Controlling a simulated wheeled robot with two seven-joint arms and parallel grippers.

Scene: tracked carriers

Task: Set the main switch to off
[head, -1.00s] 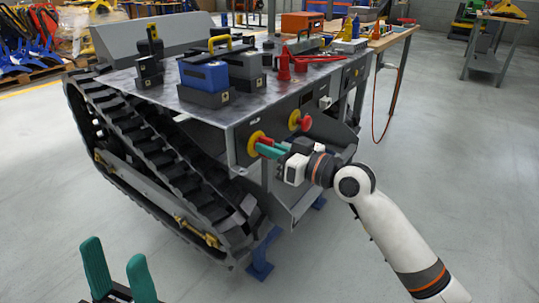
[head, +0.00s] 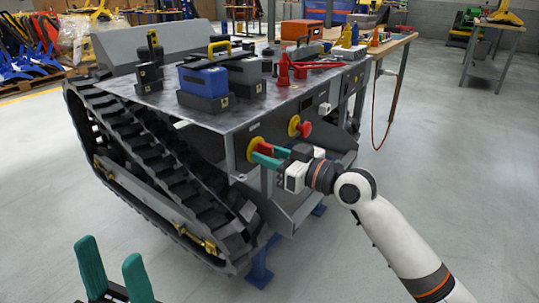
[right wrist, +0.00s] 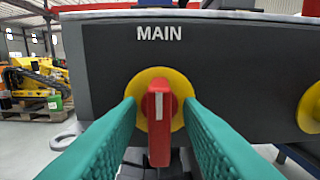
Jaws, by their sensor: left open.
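The main switch (right wrist: 159,125) is a red handle with a white mark on a yellow round plate, below the word MAIN. The handle stands upright in the right wrist view. In the head view the switch (head: 266,148) is on the carrier's front panel, partly covered by my right gripper (head: 262,156). My right gripper (right wrist: 160,103) is open, with one teal finger on each side of the handle. A gap shows between handle and fingers on both sides. My left gripper (head: 110,252) is open and empty at the lower left, away from the carrier.
A second yellow plate with a red knob (head: 304,129) sits right of the main switch. The tracked carrier (head: 225,118) bears blue and grey battery boxes and red parts on top. A workbench (head: 392,40) stands behind.

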